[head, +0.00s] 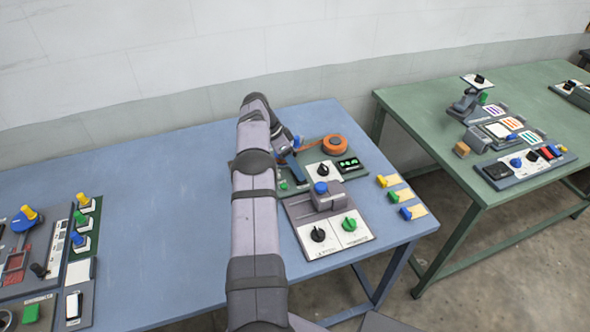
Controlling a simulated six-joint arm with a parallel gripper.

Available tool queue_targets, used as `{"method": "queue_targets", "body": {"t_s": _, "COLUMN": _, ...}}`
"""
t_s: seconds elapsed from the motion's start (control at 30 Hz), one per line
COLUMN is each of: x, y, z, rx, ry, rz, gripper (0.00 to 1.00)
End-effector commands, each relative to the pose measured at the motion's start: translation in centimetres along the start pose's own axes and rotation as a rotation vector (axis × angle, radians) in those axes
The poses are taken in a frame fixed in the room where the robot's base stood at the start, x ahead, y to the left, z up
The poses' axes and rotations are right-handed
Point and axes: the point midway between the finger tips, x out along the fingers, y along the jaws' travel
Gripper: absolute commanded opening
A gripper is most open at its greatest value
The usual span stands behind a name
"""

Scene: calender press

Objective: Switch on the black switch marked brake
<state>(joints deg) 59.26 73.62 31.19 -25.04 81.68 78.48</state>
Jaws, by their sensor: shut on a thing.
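My arm rises through the middle of the head view and bends down at the back of the blue table. My gripper (297,172) is low over the left part of a dark control panel (350,182). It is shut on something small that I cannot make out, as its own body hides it. A black knob (323,169) stands on a white plate just right of my gripper. Another black knob (318,234) sits on a labelled white plate at the front, left of a green knob (349,224). The labels are too small to read, so I cannot tell which is marked brake.
An orange round part (335,145) lies behind the panel. A grey block with a blue top (322,194) stands between the plates. Yellow, green and blue pegs (394,196) are at the right. Another panel (50,265) is at the left; a green table (440,130) stands right.

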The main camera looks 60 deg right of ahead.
Motion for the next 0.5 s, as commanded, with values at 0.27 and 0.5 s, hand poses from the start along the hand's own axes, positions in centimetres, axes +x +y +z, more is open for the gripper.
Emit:
{"method": "queue_targets", "body": {"t_s": 0.27, "x": -0.09, "y": 0.02, "z": 0.02, "rx": 0.0, "ry": -0.001, "rz": 0.0, "gripper": 0.52}}
{"method": "queue_targets", "body": {"t_s": 0.5, "x": -0.07, "y": -0.02, "z": 0.05, "rx": 0.0, "ry": -0.002, "rz": -0.001, "gripper": 0.61}}
